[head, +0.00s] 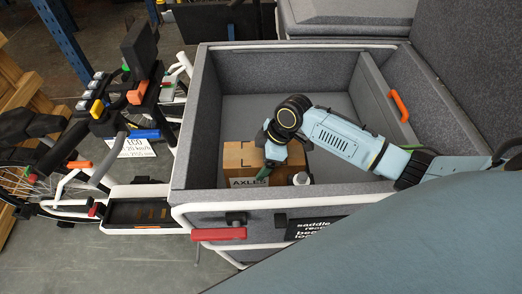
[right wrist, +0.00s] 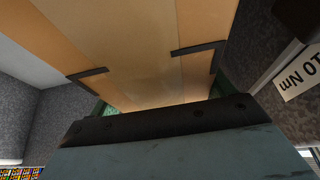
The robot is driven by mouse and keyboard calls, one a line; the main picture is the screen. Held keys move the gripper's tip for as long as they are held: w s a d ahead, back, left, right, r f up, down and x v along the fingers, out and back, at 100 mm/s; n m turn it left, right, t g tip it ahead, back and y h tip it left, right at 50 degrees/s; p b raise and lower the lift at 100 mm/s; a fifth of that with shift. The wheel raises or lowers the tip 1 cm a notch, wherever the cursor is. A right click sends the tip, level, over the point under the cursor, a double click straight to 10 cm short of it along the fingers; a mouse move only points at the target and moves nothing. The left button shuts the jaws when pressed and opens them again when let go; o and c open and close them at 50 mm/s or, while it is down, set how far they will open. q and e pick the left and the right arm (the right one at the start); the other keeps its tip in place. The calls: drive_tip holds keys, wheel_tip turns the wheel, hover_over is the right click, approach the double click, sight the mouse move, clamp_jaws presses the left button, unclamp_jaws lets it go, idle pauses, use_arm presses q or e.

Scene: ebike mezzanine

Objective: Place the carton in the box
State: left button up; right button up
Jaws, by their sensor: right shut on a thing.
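The brown carton (head: 238,158), with a label reading "AXLES", is inside the grey felt-lined cargo box (head: 195,120) of the bike, by its near wall. My right gripper (head: 266,165) reaches in from the right and is shut on the carton. In the right wrist view the carton (right wrist: 150,45) fills the top middle, with green finger parts on both sides of it. The carton's underside is hidden, so I cannot tell whether it touches the box floor. My left gripper is not in view.
A small white bottle-like thing (head: 302,178) is by the near wall, right of the carton. An inner wall with an orange handle (head: 399,105) bounds the box on the right. The bike's handlebar and display (head: 140,50) stand to the left. The box's far floor (head: 300,103) is clear.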

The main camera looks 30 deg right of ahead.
drive_tip(key=shift+w+f+b, duration=0.2)
drive_tip(key=shift+f+b, duration=0.1)
drive_tip(key=shift+f, duration=1.7)
drive_tip(key=o, duration=2)
drive_tip(key=shift+s+f, duration=0.25)
drive_tip(key=shift+c, duration=0.2)
drive_tip(key=p+v, duration=0.1)
drive_tip(key=v, duration=1.1)
drive_tip(key=shift+r+p, duration=0.1)
drive_tip(key=shift+p, duration=0.2)
